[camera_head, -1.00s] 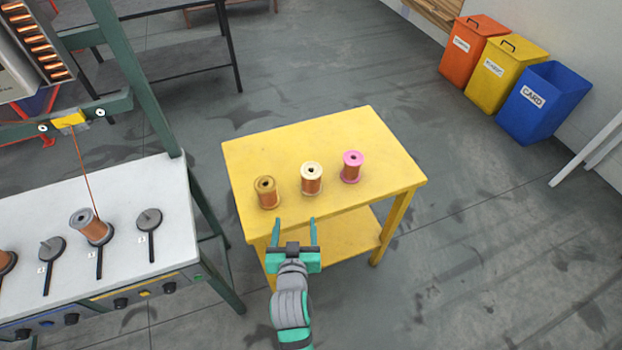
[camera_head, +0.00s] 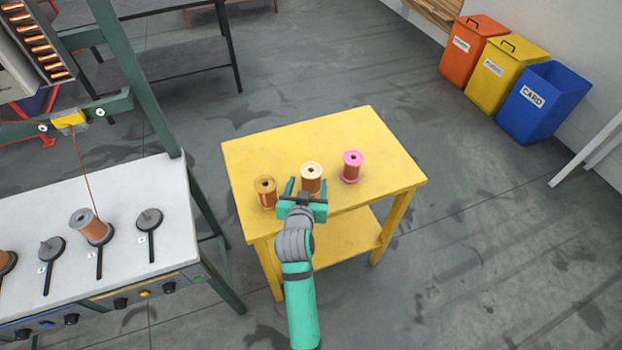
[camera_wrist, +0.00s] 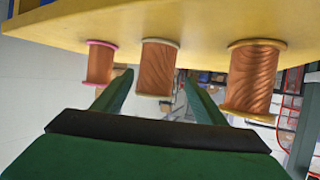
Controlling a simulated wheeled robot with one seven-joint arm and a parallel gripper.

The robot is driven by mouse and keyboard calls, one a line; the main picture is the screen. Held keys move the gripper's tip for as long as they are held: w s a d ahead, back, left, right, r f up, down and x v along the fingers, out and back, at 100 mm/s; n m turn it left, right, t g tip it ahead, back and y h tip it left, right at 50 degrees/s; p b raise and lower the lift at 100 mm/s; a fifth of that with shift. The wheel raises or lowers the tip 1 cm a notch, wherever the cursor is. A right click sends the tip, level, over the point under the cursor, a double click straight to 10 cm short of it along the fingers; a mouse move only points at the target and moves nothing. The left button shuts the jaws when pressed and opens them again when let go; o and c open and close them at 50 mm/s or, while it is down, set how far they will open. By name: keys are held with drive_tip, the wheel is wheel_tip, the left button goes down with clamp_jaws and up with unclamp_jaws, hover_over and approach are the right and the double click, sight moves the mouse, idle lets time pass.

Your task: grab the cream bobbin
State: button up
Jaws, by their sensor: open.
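The cream bobbin (camera_head: 312,174), wound with copper wire between cream flanges, stands on the yellow table (camera_head: 260,150) between two other bobbins. My gripper (camera_head: 306,186) is open and empty at the table's front edge, just in front of it, hiding its lower part in the head view. In the wrist view, where the table shows at the top, the cream bobbin (camera_wrist: 157,70) appears in the gap between the two green fingers. I cannot tell how far the fingertips reach alongside it.
An ochre-flanged bobbin (camera_head: 266,192) stands close to the left of my gripper. A pink-flanged bobbin (camera_head: 352,167) stands to the right. The white machine bench (camera_head: 130,240) is left of the table. The back of the tabletop is clear. Bins (camera_head: 541,100) stand far right.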

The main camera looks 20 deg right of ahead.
sight(310, 183)
drive_tip(key=x, duration=0.3)
drive_tip(key=shift+w+d+f, duration=0.1)
drive_tip(key=shift+w+d, duration=0.05)
drive_tip(key=shift+d, duration=0.25)
drive_tip(key=shift+w+d+f, duration=0.15)
drive_tip(key=shift+w+f, duration=0.1)
drive_tip(key=shift+w, duration=0.3)
drive_tip(key=shift+s, duration=0.15)
drive_tip(key=shift+c, duration=0.9)
clamp_jaws()
drive_tip(key=shift+r, duration=0.2)
